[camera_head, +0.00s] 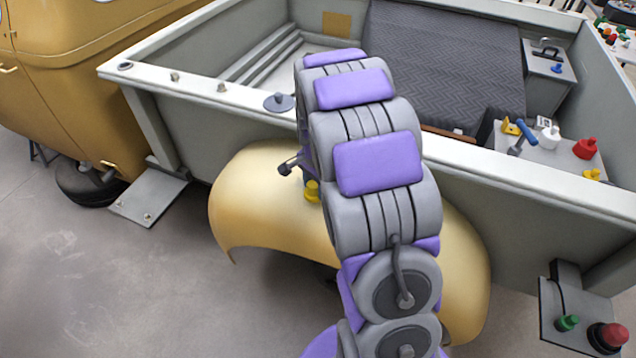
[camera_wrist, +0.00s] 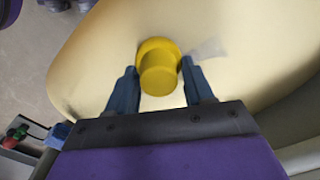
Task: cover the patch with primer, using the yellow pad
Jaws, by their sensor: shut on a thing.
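My gripper (camera_wrist: 159,66) has its two blue fingers on either side of the yellow pad (camera_wrist: 158,73), a round knob with a wider base. The pad is over the cream-yellow fender (camera_wrist: 90,75); I cannot tell whether it touches. A pale grey patch (camera_wrist: 208,48) shows on the fender just right of the pad in the wrist view; part of it may be hidden by the pad and finger. In the head view the yellow pad (camera_head: 312,191) shows left of my arm, in front of the fender (camera_head: 250,195). My arm hides most of the gripper and the patch there.
The truck bed wall (camera_head: 560,190) rises behind the fender. A shelf in the bed (camera_head: 545,155) holds a blue-handled tool and red and white containers. A small bracket shelf (camera_head: 585,325) at lower right holds green and red knobbed things.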

